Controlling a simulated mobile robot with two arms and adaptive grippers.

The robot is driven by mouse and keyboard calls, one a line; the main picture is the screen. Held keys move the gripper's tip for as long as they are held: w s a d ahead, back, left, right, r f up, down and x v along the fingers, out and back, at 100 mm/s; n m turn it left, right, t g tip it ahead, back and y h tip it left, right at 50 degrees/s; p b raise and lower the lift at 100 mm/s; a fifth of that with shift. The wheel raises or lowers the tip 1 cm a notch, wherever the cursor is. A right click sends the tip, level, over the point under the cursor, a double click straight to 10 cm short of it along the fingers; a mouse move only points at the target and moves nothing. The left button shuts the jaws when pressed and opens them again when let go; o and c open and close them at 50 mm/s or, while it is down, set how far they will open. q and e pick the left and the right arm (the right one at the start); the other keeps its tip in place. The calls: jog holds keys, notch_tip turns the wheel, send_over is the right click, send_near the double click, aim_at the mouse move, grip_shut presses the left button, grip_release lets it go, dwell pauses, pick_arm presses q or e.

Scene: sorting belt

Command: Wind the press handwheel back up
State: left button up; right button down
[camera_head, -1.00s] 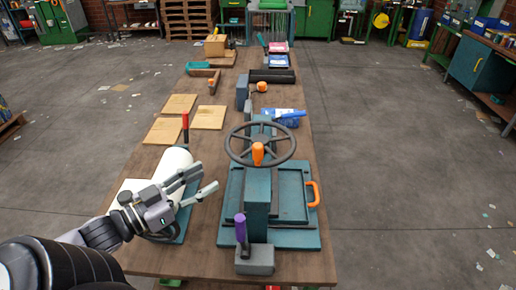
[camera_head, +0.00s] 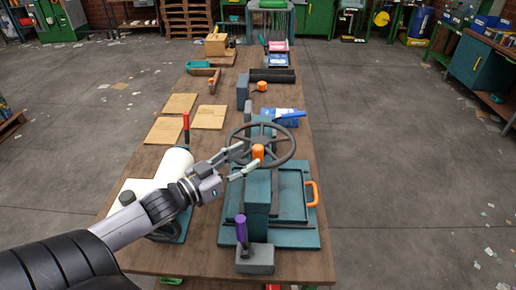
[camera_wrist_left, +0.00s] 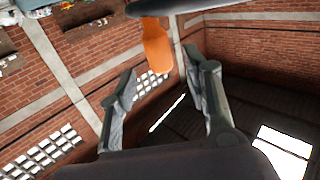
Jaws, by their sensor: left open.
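The press (camera_head: 257,195) is a teal machine standing on the wooden table. Its dark spoked handwheel (camera_head: 284,155) sits on top, with an upright orange handle (camera_head: 258,153) on the near side of the rim. My left gripper (camera_head: 248,158) is open, its fingers pointing right towards the orange handle. In the left wrist view, the orange handle (camera_wrist_left: 156,45) hangs beyond and between the open fingertips (camera_wrist_left: 165,82), below the dark rim (camera_wrist_left: 190,8). I cannot tell whether a finger touches it. My right gripper is not in view.
A white roller (camera_head: 172,166) with a red lever (camera_head: 186,127) stands left of the press, under my left arm. A purple-handled lever (camera_head: 241,229) stands at the press's near side. An orange side handle (camera_head: 314,194) is at its right. Wooden squares (camera_head: 180,103) lie farther back.

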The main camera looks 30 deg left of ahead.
aim_at(254, 153)
pick_arm(q)
jog(key=shift+p+x, duration=0.5)
jog(key=shift+x, duration=2.2)
jog(key=shift+c, duration=0.5)
grip_shut()
